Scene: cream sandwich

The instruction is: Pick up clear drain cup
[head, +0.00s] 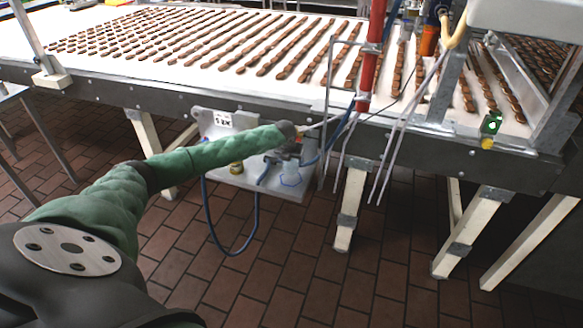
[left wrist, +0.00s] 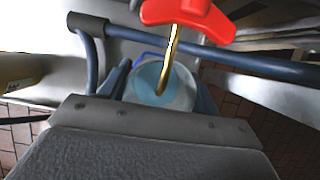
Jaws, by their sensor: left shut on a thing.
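The clear drain cup (left wrist: 180,95) shows in the left wrist view as a rounded see-through vessel with bluish contents. My left gripper (left wrist: 162,92) is shut on it, with a dark finger on either side. In the head view my left arm reaches in from the left, and its gripper (head: 288,153) is at the panel under the conveyor edge. My right gripper is in neither view.
A red handle (left wrist: 188,15) and a thin brass tube (left wrist: 172,50) overhang the cup closely. Blue hoses (head: 256,215) hang from the panel (head: 222,122). Thin metal rods stand to the right. The conveyor (head: 120,72) carries rows of brown pieces above. Tiled floor lies open in front.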

